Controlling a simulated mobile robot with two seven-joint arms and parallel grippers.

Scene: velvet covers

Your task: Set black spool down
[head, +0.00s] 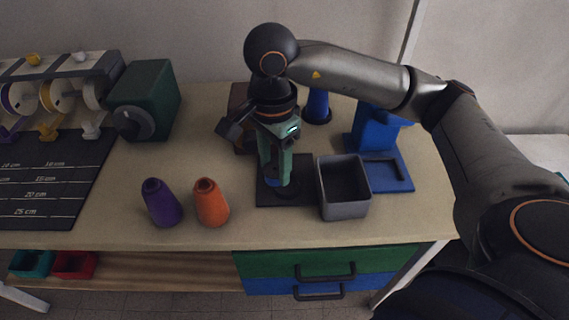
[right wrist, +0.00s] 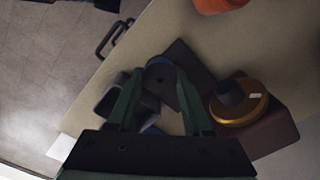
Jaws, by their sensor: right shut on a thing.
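The black spool (right wrist: 160,76) shows as a dark round shape between the green fingertips of my right gripper (right wrist: 158,88) in the right wrist view. In the head view my right gripper (head: 279,182) points down over a dark square mat (head: 264,196), and the jaws are shut on the spool. The spool is dark against dark there, and the fingers hide part of it. It is low over the mat; I cannot tell whether it touches. My left gripper is not in view.
A grey open bin (head: 343,207) stands close right of the gripper, with a blue stand (head: 382,150) behind it. Orange (head: 211,204) and purple (head: 162,204) cones stand to the left. A brown box (head: 238,103) and blue cone (head: 318,107) are behind.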

